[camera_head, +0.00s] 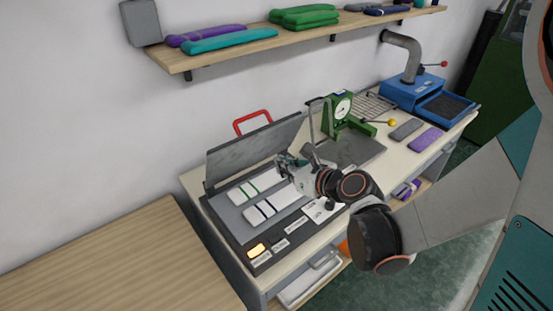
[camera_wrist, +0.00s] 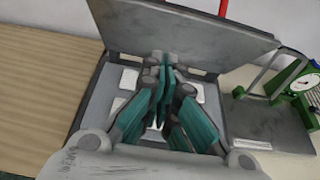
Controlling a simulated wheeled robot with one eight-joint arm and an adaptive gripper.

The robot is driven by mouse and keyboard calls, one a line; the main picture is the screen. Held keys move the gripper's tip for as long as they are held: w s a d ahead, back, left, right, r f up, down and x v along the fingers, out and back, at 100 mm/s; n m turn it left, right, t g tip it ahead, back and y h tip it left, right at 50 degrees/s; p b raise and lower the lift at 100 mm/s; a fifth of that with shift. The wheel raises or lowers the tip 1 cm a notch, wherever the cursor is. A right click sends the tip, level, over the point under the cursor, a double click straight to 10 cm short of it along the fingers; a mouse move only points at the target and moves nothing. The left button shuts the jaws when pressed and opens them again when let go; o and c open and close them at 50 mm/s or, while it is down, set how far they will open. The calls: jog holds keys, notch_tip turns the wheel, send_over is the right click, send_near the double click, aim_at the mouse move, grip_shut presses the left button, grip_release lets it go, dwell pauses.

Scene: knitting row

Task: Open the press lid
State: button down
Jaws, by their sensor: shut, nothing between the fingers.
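The press lid (camera_head: 240,150) is a grey plate with a red handle (camera_head: 252,122) on its far side. It stands raised, tilted back at the rear of the press, and the lid also shows in the wrist view (camera_wrist: 190,37). The press base (camera_head: 228,218) is a dark frame with a grey bed, holding white pieces with green and dark stripes. My gripper (camera_head: 285,162) is over the bed in front of the lid, fingers shut and empty; it also shows in the wrist view (camera_wrist: 164,62). Whether the fingertips touch the lid I cannot tell.
A green gauge stand (camera_head: 340,110) is right of the press on the bench. A blue machine (camera_head: 415,92) with a grey pipe stands farther right. A shelf (camera_head: 230,50) with folded knits hangs above. The wooden table (camera_head: 120,260) at left is bare.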

jog(key=b, duration=0.1)
send_near(249, 146)
notch_tip(249, 146, down, 3)
jog(key=shift+w+a+r, duration=0.35)
jog(key=shift+w+a, duration=0.25)
jog(key=shift+w, duration=0.2)
jog(key=shift+w+a+r, duration=0.35)
jog(key=shift+w+a, duration=0.25)
jog(key=shift+w, duration=0.25)
